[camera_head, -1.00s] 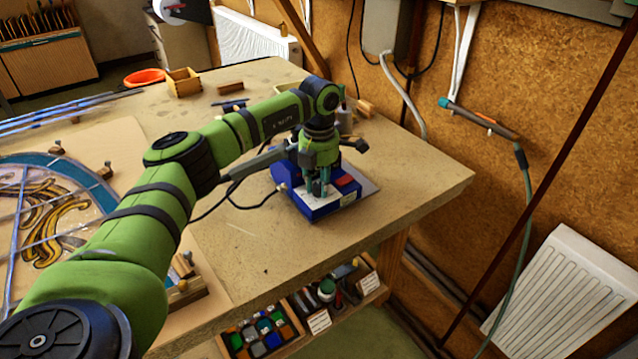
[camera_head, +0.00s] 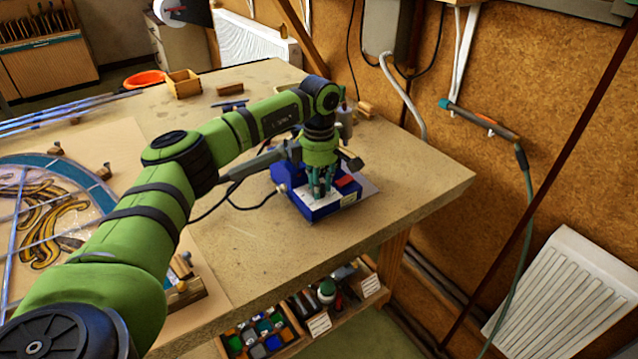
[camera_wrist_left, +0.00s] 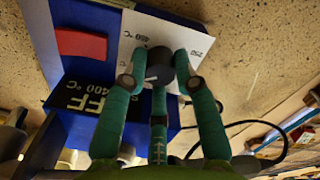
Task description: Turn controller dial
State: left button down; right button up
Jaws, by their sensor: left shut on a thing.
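The controller is a blue box (camera_head: 312,212) on the workbench, with a white scale plate and a red switch (camera_head: 346,182) on top. In the left wrist view the dial (camera_wrist_left: 160,62) is a dark round knob with a pale pointer mark, on the white plate (camera_wrist_left: 170,35) with temperature figures. My left gripper (camera_head: 320,190) points down over the box. Its teal fingers are shut around the dial, as the left wrist view (camera_wrist_left: 160,80) shows. The head view hides the dial behind the fingers. My right gripper is in no view.
The workbench (camera_head: 400,190) is clear to the right of the controller. A black cable (camera_head: 245,207) runs from the box to the left. A leaded glass panel (camera_head: 45,215) lies at the left. Wooden bins (camera_head: 262,335) sit below the front edge.

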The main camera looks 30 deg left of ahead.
pick_arm(q)
jog(key=shift+m, duration=0.4)
jog(key=c, duration=1)
grip_release()
jog(key=shift+o, duration=0.2)
jog(key=shift+r, duration=0.1)
notch_tip(320, 180, up, 12)
